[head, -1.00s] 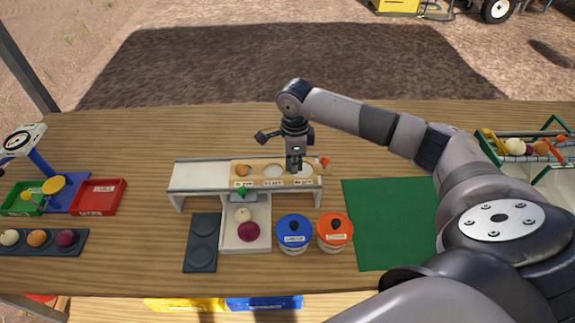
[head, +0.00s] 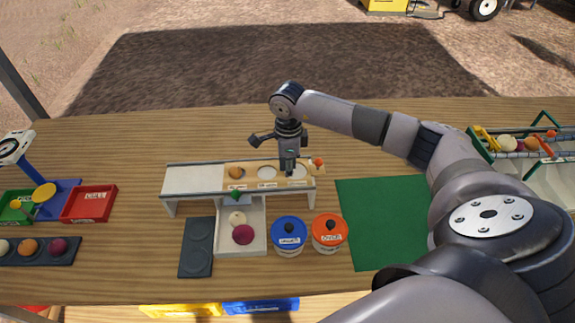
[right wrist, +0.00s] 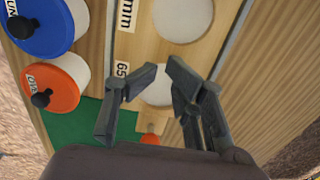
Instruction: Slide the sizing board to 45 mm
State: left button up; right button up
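The sizing board (head: 250,178) is a pale wooden strip with round holes at the right part of a white raised stand (head: 195,180). An orange-brown onion (head: 236,172) sits at its left hole. An orange knob (head: 318,162) is at its right end, also in the right wrist view (right wrist: 150,139). A green pointer (head: 235,195) stands at the front, near the leftmost label. My right gripper (head: 289,172) points down over the board's right hole. In the right wrist view its fingers (right wrist: 161,68) are apart, with nothing between them, beside the 65 label (right wrist: 121,69). My left gripper is out of view.
A tray (head: 225,245) with a white and a red onion lies below the stand. Blue-lidded (head: 289,232) and orange-lidded (head: 329,232) jars stand close by. A green mat (head: 380,220) is right, a dark two-well tray (head: 197,247) left. The table behind the stand is clear.

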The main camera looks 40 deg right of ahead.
jog(key=shift+d, duration=0.1)
dwell(0.3)
jog(key=shift+r+p, duration=0.5)
jog(key=shift+r, duration=0.2)
jog(key=shift+r+p, duration=1.35)
jog(key=shift+r, duration=1.05)
jog(key=shift+f, duration=0.15)
